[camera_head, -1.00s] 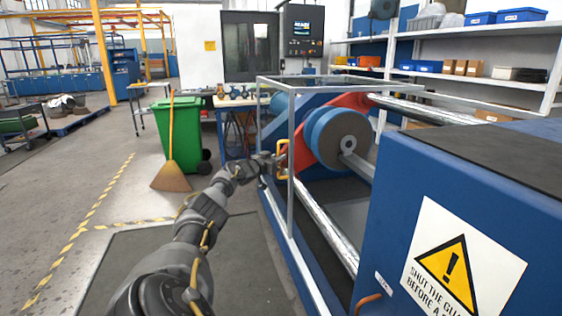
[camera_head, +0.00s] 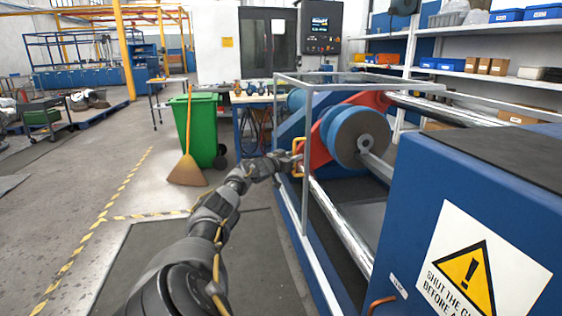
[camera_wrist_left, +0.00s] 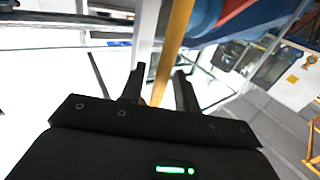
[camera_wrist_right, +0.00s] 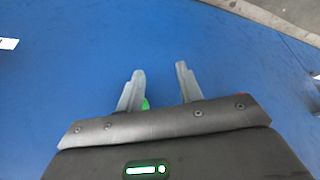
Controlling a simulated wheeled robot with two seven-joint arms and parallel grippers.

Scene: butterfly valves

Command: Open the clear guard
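The clear guard (camera_head: 306,210) is a see-through box with a pale metal frame over the front of the blue machine. It appears shut down over the rollers. Its yellow handle (camera_head: 298,148) is on the near left side. My left gripper (camera_head: 291,161) is at the handle. In the left wrist view the yellow handle bar (camera_wrist_left: 174,45) passes between the fingers of my left gripper (camera_wrist_left: 160,80), which look apart, with small gaps beside the bar. My right gripper (camera_wrist_right: 160,72) is open and empty in the right wrist view, facing a blue surface; it is out of the head view.
A blue cabinet (camera_head: 420,220) with a warning sign (camera_head: 480,268) stands at the near right. A large roll (camera_head: 357,136) and red arm (camera_head: 318,150) sit inside the machine. A green bin (camera_head: 199,128) and broom (camera_head: 187,172) stand left.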

